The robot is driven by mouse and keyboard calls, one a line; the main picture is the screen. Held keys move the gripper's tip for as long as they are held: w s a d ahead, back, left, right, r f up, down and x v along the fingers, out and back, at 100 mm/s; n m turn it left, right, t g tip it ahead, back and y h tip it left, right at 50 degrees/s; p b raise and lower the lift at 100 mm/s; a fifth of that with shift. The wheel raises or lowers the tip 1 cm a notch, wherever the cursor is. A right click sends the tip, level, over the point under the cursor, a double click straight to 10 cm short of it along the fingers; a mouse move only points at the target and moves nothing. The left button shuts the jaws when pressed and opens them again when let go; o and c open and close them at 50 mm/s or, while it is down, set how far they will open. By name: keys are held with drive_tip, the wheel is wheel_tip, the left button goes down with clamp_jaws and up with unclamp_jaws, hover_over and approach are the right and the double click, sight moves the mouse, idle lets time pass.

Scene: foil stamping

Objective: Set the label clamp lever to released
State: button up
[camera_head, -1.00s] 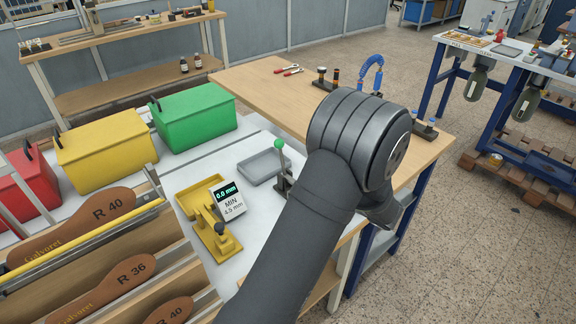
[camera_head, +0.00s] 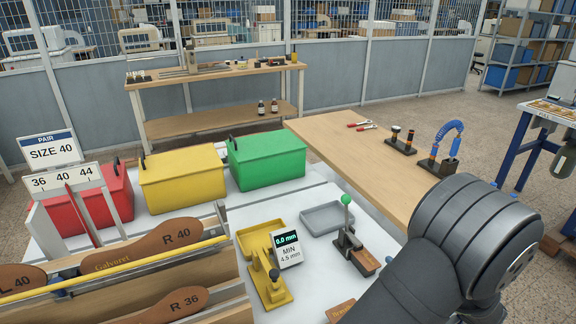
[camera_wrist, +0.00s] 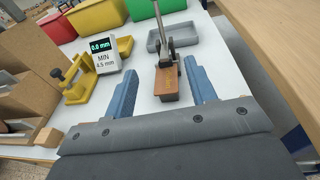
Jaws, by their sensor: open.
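The label clamp (camera_head: 348,240) stands on the white bench top. Its lever (camera_head: 346,215) points up, nearly upright, with a green ball knob (camera_head: 346,200). A brown leather-like piece (camera_head: 366,262) sticks out from the clamp's front. In the wrist view the clamp lever (camera_wrist: 169,35) rises behind the brown piece (camera_wrist: 168,88), its knob cut off or hard to see at the top edge. My gripper (camera_wrist: 160,70) is open, its blue fingers apart on either side of the brown piece in the picture, with nothing held. In the head view my arm hides the gripper.
Left of the clamp is a yellow gauge (camera_head: 270,275) with a display (camera_head: 286,249) reading 0.0 mm. A grey tray (camera_head: 327,217) lies behind the clamp. Red, yellow (camera_head: 183,180) and green (camera_head: 266,158) bins stand further back. A wooden table (camera_head: 350,150) adjoins at the right.

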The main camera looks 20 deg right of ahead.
drive_tip(key=shift+w+n, duration=0.1)
drive_tip(key=shift+n, duration=0.2)
drive_tip(key=c, duration=0.7)
drive_tip(key=shift+w+d+n, duration=0.1)
drive_tip(key=shift+w+n, duration=0.05)
drive_tip(key=shift+n, duration=0.25)
clamp_jaws()
drive_tip(key=w+n+t, duration=0.1)
drive_tip(key=n, duration=0.5)
drive_tip(key=w+d+n+t+y, duration=0.1)
drive_tip(key=w+n, duration=0.1)
drive_tip(key=n, duration=0.4)
drive_tip(key=w+n+t+y, duration=0.1)
drive_tip(key=w+n, duration=0.1)
drive_tip(key=n, duration=0.4)
drive_tip(key=shift+d+r, duration=0.2)
drive_tip(key=shift+d, duration=0.05)
